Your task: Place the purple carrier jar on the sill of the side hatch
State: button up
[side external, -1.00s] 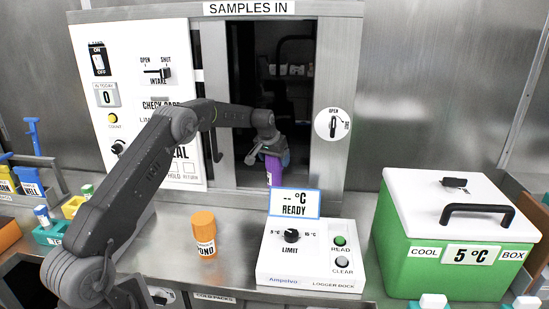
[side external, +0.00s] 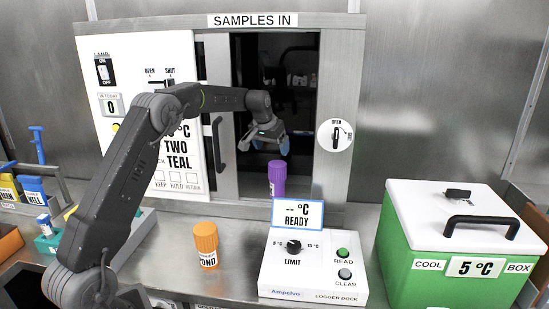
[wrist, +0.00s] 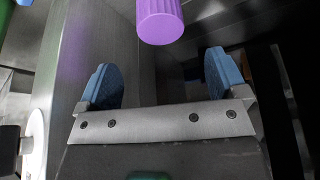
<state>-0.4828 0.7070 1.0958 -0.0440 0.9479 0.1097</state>
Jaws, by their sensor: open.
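The purple carrier jar (side external: 277,178) stands upright at the opening of the side hatch (side external: 275,115), under the SAMPLES IN sign. Its foot is partly hidden behind the READY display, so its exact footing on the sill is hard to see. My gripper (side external: 268,142) is open and empty, above the jar and apart from it. In the wrist view, the purple jar's ribbed cap (wrist: 160,22) shows beyond the two blue fingers of my gripper (wrist: 163,80), with nothing between them.
An orange jar (side external: 206,245) stands on the bench left of the white logger dock (side external: 312,270). A green cool box (side external: 455,245) with a white lid fills the right side. The hatch's sliding panel and handle (side external: 217,145) are left of the opening.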

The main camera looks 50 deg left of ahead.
jog(key=s+d+r+m, duration=0.1)
jog(key=s+d+r, duration=0.55)
jog(key=d, duration=0.25)
jog(key=s+d+r+m, duration=0.1)
jog(key=s+d+r, duration=0.4)
jog(key=s+d, duration=0.25)
jog(key=s+d+f, duration=0.2)
jog(key=s+d, duration=0.2)
jog(key=s, duration=0.3)
jog(key=s+d+f+m+t+h, duration=0.1)
jog(key=s+d, duration=0.3)
jog(key=s, duration=0.4)
jog(key=s+d+f+m, duration=0.1)
jog(key=s+d+f, duration=0.2)
jog(key=s, duration=0.4)
jog(key=shift+s+d+f+h, duration=0.3)
jog(key=shift+d+h, duration=0.1)
jog(key=shift+d, duration=0.1)
jog(key=shift+c, duration=0.4)
